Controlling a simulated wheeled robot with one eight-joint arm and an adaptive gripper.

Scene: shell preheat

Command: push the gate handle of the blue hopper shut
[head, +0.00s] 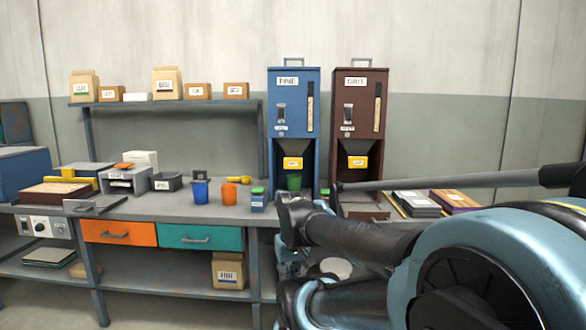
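The blue hopper (276,140) stands at the back of the bench, right of the middle of the head view. It has a white label on top, a small dark window and a tall sight strip. A yellow gate handle (293,163) with a pale label sits at the top of its dark outlet recess. I cannot tell from here whether the gate is open or shut. A green cup (294,182) stands below the handle in the recess. My arm reaches in from the right, in front of the hoppers' lower right. I cannot make out my gripper or its fingers.
A brown hopper (372,125) with its own yellow handle (357,162) stands just right. A shelf (160,104) holds bags and boxes.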

